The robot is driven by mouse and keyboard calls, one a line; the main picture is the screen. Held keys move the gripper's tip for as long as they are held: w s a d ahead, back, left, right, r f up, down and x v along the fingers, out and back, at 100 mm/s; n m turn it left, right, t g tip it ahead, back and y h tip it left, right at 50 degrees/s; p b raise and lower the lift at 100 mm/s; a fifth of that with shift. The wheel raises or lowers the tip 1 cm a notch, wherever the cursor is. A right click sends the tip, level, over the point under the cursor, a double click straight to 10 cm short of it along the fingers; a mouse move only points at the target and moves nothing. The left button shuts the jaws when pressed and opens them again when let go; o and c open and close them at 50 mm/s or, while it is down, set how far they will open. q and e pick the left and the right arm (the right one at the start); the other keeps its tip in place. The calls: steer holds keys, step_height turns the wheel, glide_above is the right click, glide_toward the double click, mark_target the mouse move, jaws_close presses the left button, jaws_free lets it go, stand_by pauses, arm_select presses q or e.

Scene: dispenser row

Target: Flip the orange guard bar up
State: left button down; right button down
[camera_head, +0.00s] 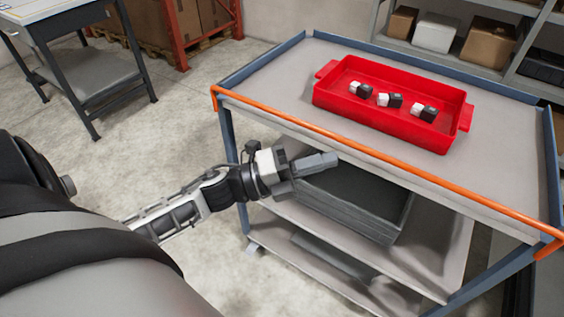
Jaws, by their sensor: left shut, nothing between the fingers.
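The orange guard bar (440,183) runs along the near long edge of the cart's top shelf (270,75), from the left corner to the right corner. It lies about level with the shelf edge, and its short bent ends show at both corners. My left gripper (326,160) is shut and empty. In the picture it is just below the left half of the bar, over the opening above the middle shelf. I see a gap between the fingers and the bar, but the exact depth is hard to tell. My right gripper is not in view.
A red tray (440,142) with 3 small black-and-white parts stands on the top shelf. A dark grey bin (350,218) sits on the middle shelf, below my left gripper. A workbench (95,75) stands at the left, and storage shelves at the back right. Floor left of the cart is clear.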

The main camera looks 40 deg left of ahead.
arm_select(q)
steer(key=r+v, duration=0.1)
steer(key=v, duration=0.5)
steer(key=shift+s+a+r+b, duration=0.15)
steer(key=shift+a+r+b, duration=0.2)
steer(key=shift+r, duration=0.2)
step_height(320, 180, down, 13)
steer(key=d+n+y, duration=0.1)
steer(key=n+y, duration=0.9)
steer(key=n, duration=0.9)
steer(key=s+d+f+n+g+y, duration=0.1)
steer(key=s+d+f+n+g, duration=0.3)
steer(key=d+f+n, duration=0.3)
step_height(320, 180, down, 2)
steer(key=shift+s+d+f+n+g, duration=0.1)
steer(key=shift+s+d+n+g, duration=0.2)
steer(key=shift+s, duration=0.55)
